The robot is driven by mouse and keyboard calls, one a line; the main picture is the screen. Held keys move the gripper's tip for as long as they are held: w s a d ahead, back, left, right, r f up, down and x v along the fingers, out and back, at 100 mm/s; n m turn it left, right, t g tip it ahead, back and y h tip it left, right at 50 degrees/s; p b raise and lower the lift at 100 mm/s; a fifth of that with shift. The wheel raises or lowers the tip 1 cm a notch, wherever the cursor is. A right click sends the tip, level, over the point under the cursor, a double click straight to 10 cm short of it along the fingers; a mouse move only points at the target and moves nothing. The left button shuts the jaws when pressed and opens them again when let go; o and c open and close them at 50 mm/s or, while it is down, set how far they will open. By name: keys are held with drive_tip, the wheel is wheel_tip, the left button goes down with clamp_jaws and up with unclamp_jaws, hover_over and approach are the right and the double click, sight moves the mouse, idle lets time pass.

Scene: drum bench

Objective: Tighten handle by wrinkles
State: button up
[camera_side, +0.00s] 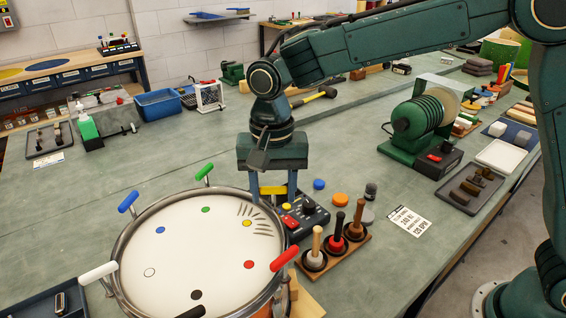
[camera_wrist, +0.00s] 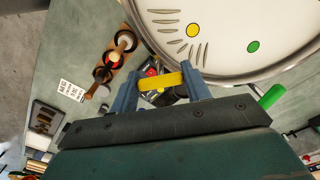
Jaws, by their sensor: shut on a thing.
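A drum (camera_side: 195,255) with a white head and metal rim stands at the front of the bench. Its head carries coloured dots and dark wrinkle lines (camera_side: 258,213) beside the yellow dot (camera_side: 247,223). My gripper (camera_side: 273,191) is upright at the drum's far right rim and is shut on the yellow handle (camera_wrist: 163,81). The wrinkles (camera_wrist: 190,52) also show next to that handle in the wrist view. Green (camera_side: 203,173), blue (camera_side: 128,201), white (camera_side: 98,273) and red (camera_side: 284,258) handles stick out around the rim. A black handle (camera_side: 191,312) is partly cut off at the bottom edge.
A wooden rack with several mallets (camera_side: 335,246) stands close to the right of the drum. A dark box with coloured buttons (camera_side: 305,215) sits just behind my gripper. A green machine (camera_side: 422,118) is farther right.

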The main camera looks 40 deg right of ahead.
sight(273, 187)
drive_tip(key=o, duration=1)
wheel_tip(273, 187, up, 14)
idle(0.4)
idle(0.3)
